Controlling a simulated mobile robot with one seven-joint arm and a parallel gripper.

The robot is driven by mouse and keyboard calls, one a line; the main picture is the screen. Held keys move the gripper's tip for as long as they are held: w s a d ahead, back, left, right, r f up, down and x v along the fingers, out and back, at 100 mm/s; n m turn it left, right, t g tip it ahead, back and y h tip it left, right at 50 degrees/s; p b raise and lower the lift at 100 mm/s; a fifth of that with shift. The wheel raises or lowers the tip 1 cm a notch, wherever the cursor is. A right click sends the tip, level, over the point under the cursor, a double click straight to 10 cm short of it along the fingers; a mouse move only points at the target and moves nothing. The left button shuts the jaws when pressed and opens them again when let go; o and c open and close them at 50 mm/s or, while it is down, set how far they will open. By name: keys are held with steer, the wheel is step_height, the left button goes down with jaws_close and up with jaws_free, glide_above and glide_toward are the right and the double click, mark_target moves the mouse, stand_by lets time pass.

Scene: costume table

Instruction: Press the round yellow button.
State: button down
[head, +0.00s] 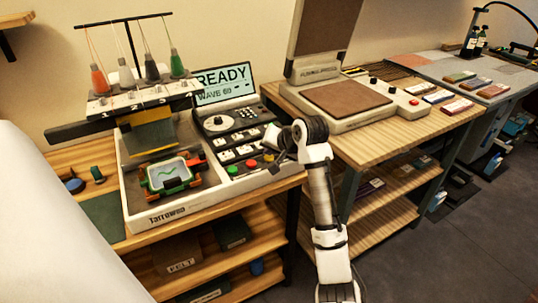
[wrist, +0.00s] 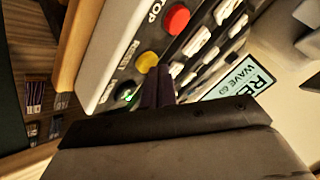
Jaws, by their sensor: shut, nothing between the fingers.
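The round yellow button (wrist: 147,61) is on the control panel of the embroidery machine, between a red button (wrist: 177,18) and a small green-lit round part (wrist: 127,93) in the wrist view. In the head view the yellow button (head: 269,157) shows only as a small spot beside my gripper (head: 274,164). My gripper is shut and empty. Its dark fingertips also show in the wrist view (wrist: 158,72), right beside the yellow button and partly overlapping its edge. I cannot tell whether they touch it.
A green button (head: 232,170) and the red button (head: 252,163) sit left along the panel's front. Rows of white keys (wrist: 197,42) lie behind. The screen (head: 222,83) reads READY. A hoop (head: 167,174) is left; a heat press (head: 345,100) stands on the right table.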

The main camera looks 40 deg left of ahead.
mark_target(271, 159)
steer(key=shift+r+p, duration=0.4)
steer(key=shift+r, duration=0.15)
steer(key=shift+r, duration=0.1)
step_height(271, 159, up, 5)
steer(key=p, duration=0.5)
stand_by(0.5)
